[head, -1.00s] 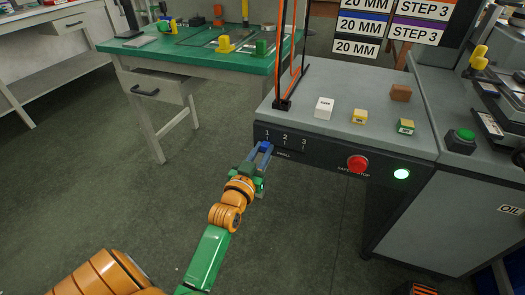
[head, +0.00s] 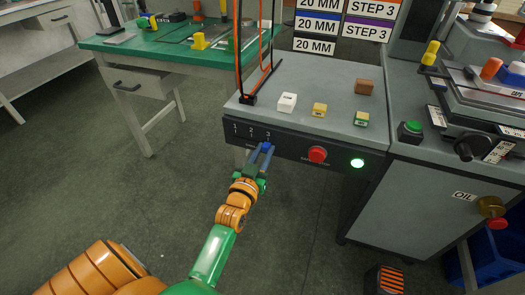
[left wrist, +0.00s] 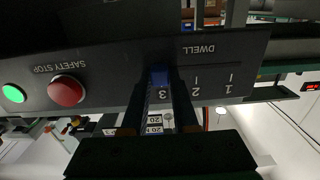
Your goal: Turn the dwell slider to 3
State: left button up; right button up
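The dwell slider has a small blue knob (left wrist: 158,77) on the dark front panel (head: 300,150) of the grey machine. In the left wrist view, upside down, the knob sits in line with the printed 3, past 2 and 1. My left gripper (head: 265,148) reaches up to the panel below the 3 in the head view. Its fingers in the left wrist view (left wrist: 159,80) close on both sides of the knob. They hide much of the slider's slot. My right gripper is out of view.
The red safety stop button (head: 317,154) and a lit green button (head: 357,162) are to the right on the same panel. White, yellow and green blocks (head: 319,109) stand on the machine top. A green table (head: 120,44) is at the back left.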

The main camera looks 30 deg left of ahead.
pick_arm(q)
jog(key=o, duration=0.4)
jog(key=shift+w+d, duration=0.1)
jog(key=shift+d, duration=0.2)
jog(key=shift+o, duration=0.2)
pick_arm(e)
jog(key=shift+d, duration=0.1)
pick_arm(q)
jog(key=p+v, duration=0.1)
jog(key=v, duration=0.6)
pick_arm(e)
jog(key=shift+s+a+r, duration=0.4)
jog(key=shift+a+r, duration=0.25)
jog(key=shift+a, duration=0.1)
pick_arm(q)
jog(key=shift+f, duration=0.1)
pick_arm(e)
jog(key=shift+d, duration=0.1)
